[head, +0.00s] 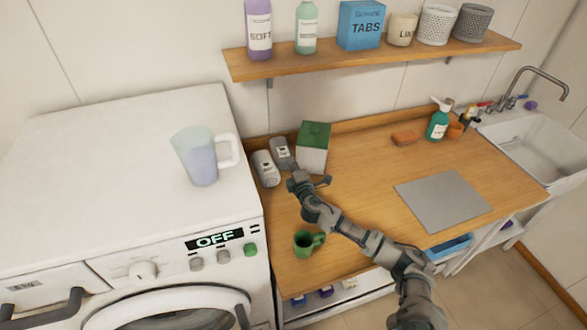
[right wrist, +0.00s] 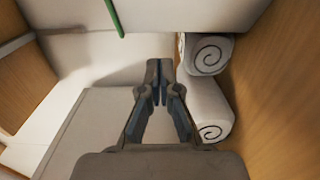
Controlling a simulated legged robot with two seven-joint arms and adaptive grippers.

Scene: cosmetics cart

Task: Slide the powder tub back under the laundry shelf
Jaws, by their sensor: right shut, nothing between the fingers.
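The powder tub, a white box with a green lid (head: 313,160), stands upright on the wooden counter near the back, below the left part of the laundry shelf (head: 375,62). My right gripper (head: 303,181) is shut and empty, at the near side of the tub. In the right wrist view the shut fingertips (right wrist: 158,68) point towards a white face of the tub (right wrist: 185,14), with a green lid edge at its left. Whether they touch it, I cannot tell. My left gripper is not in view.
Two rolled towels (head: 273,160) lie just left of the tub, close to my right gripper; they also show in the right wrist view (right wrist: 207,82). A washing machine (head: 110,150) bears a jug (head: 200,160). A green mug (head: 305,243) stands near the front edge.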

